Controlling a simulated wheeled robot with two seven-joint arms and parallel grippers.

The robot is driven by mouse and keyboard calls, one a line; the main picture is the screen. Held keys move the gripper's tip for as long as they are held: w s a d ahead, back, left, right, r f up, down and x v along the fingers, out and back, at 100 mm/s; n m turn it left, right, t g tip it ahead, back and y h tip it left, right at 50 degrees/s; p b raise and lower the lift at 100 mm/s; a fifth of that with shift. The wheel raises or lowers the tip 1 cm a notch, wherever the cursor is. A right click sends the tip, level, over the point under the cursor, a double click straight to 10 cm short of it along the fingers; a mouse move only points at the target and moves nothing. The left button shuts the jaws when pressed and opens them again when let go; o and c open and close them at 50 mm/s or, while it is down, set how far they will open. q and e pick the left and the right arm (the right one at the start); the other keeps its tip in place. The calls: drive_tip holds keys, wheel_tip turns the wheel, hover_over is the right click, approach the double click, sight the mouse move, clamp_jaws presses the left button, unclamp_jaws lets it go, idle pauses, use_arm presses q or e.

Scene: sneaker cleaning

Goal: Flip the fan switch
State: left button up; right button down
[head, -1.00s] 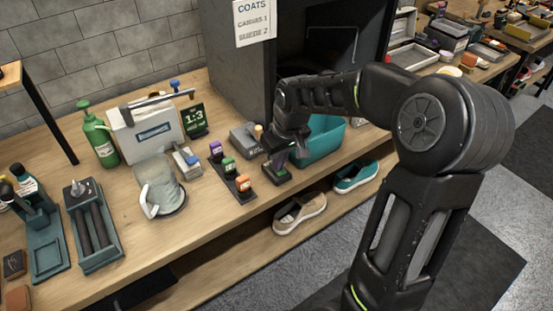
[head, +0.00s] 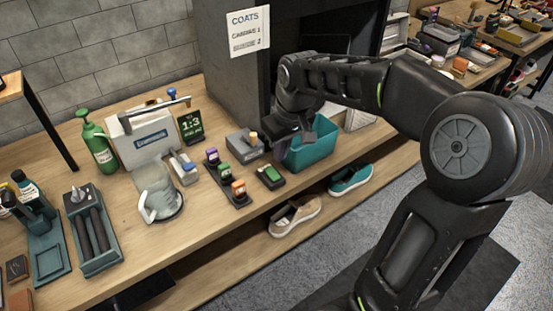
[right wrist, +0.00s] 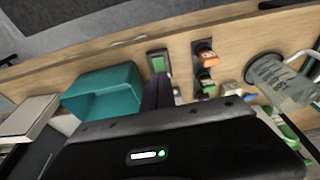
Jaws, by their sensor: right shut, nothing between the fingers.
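A small black box with a green top (head: 270,176) sits near the bench's front edge; it looks like a switch, but I see no label on it. In the right wrist view the green-topped box (right wrist: 158,61) lies just beyond the fingertips. A grey box with a wood-coloured knob (head: 244,143) stands behind it. My right gripper (head: 279,154) is shut and empty, above and behind the green-topped box, beside the teal bin, and apart from the box. Its dark fingers (right wrist: 158,88) also show in the right wrist view. My left gripper is out of view.
The teal bin (head: 312,150) stands right of the box. A rack of coloured bottles (head: 228,180) is to its left, with a clear jug (head: 158,195) further left. A dark cabinet (head: 238,85) rises behind. Shoes (head: 296,214) lie on the lower shelf.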

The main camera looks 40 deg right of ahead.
drive_tip(key=s+r, duration=0.1)
drive_tip(key=r, duration=0.1)
drive_tip(key=s+r, duration=0.1)
drive_tip(key=r, duration=0.1)
drive_tip(key=shift+s+r, duration=0.1)
drive_tip(key=shift+s, duration=0.05)
idle(0.4)
